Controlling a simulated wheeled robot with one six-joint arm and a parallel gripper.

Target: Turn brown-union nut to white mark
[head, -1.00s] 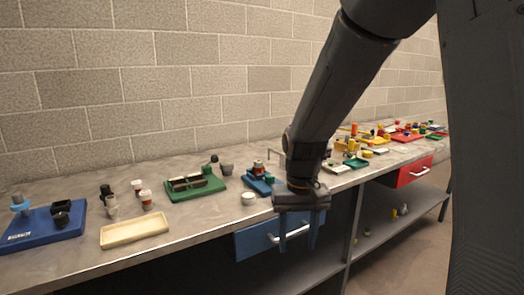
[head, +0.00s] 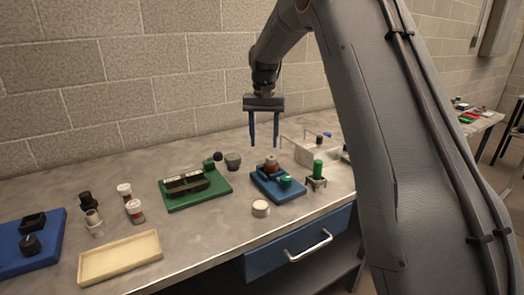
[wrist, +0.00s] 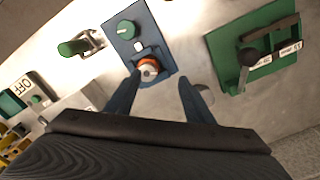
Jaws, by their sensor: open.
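The union with the brown-orange nut (head: 271,161) stands on a blue base (head: 291,191) on the bench, beside a green knob (head: 286,181). In the wrist view the orange-brown ring of the nut (wrist: 149,61) surrounds a pale centre. A small white patch (wrist: 139,46) shows on the blue base between nut and green knob; whether it is the white mark I cannot tell. My gripper (head: 264,144) is open and empty, above the blue base, its fingers pointing down. In the wrist view the nut appears near the left fingertip, and I see no contact.
A green base with a dark block (head: 195,188) lies to the left. A grey cup (head: 233,161) stands behind, a white round lid (head: 261,208) in front. A green cylinder on a stand (head: 317,173) and a pale box (head: 312,150) are to the right. A cream tray (head: 120,258) lies front left.

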